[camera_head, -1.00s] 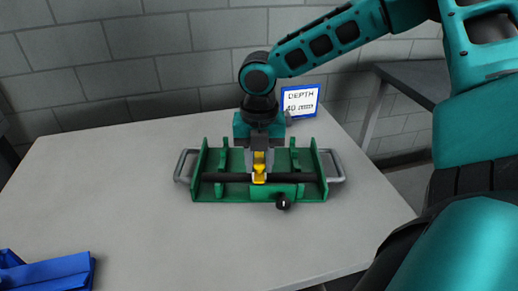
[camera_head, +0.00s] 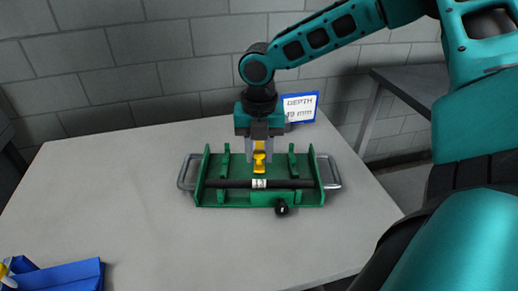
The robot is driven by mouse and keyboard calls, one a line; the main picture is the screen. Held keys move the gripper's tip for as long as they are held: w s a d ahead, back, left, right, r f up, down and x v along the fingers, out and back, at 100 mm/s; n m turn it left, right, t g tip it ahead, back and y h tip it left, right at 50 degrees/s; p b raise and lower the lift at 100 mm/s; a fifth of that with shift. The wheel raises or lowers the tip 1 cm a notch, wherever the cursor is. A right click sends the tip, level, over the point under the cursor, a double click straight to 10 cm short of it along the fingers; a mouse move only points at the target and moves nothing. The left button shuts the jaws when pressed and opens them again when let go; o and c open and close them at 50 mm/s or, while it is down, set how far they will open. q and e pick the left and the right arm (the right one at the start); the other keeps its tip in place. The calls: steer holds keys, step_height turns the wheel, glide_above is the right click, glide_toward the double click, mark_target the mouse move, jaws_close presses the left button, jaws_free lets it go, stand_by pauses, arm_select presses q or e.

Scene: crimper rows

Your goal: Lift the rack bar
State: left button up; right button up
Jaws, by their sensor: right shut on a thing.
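The rack bar (camera_head: 235,184) is a dark rod lying across the green rack (camera_head: 210,197), with a small pale band (camera_head: 259,184) at its middle. My right gripper (camera_head: 259,155) is above the middle of the rack, shut on a yellow piece (camera_head: 259,160). The yellow piece is just above the pale band in the picture; I cannot tell whether it touches the bar. My left gripper is not in view.
The rack has grey side handles (camera_head: 332,171) and a black knob (camera_head: 281,208) in front. A depth display (camera_head: 300,107) stands behind. A blue tray (camera_head: 70,276) is at the lower left.

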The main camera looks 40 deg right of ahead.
steer(key=shift+w+d+r, duration=0.15)
steer(key=shift+w+r, duration=0.05)
steer(key=shift+r, duration=0.3)
steer(key=r+p, duration=0.1)
steer(key=p, duration=0.1)
steer(key=w+r+p, duration=0.1)
steer(key=shift+d+r, duration=0.3)
steer(key=shift+d, duration=0.1)
steer(key=shift+r, duration=0.15)
steer(key=shift+w+d+r, duration=0.1)
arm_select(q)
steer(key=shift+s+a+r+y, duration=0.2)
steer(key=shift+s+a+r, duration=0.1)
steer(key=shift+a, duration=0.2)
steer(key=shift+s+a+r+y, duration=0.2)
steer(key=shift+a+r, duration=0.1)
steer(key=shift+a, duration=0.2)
